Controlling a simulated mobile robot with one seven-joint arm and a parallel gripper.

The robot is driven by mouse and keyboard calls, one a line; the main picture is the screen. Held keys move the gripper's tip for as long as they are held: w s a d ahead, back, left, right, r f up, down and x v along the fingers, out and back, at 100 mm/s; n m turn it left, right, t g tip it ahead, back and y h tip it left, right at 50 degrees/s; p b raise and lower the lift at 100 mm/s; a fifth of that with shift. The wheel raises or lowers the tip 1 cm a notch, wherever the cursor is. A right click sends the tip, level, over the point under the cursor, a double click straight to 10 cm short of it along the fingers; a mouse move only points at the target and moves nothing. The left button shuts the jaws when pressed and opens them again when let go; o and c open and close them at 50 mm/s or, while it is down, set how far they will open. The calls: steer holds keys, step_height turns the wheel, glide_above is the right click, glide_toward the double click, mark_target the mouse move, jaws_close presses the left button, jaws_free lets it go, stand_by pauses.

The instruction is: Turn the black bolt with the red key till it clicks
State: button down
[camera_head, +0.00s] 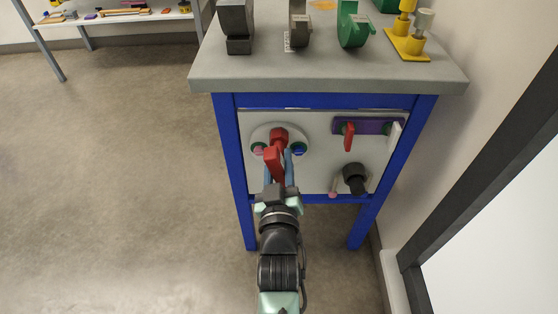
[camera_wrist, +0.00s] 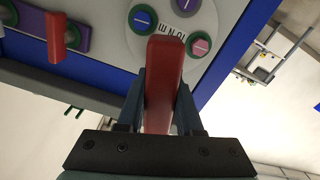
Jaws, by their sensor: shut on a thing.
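The red key (camera_head: 278,137) stands at the middle of a round pale plate (camera_head: 302,131) on the cart's front panel. My gripper (camera_head: 278,172) is shut on the key's handle from the front. In the wrist view my gripper (camera_wrist: 161,105) has its two dark fingers on both sides of the red key (camera_wrist: 165,65). The key's far end reaches over the plate (camera_wrist: 178,14). I cannot make out the black bolt on the plate; the key covers the plate's middle, so I cannot tell how they sit together.
Coloured round fittings (camera_head: 298,148) flank the key. To the right are a purple bar (camera_head: 371,126) with a red lever (camera_head: 349,136) and a white lever (camera_head: 393,135), and a black knob-like part (camera_head: 355,177). The grey cart top (camera_head: 330,75) overhangs above. Floor at left is clear.

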steer(key=shift+r, duration=0.1)
steer(key=shift+m, duration=1.7)
steer(key=shift+m, duration=1.5)
steer(key=shift+m, duration=1.5)
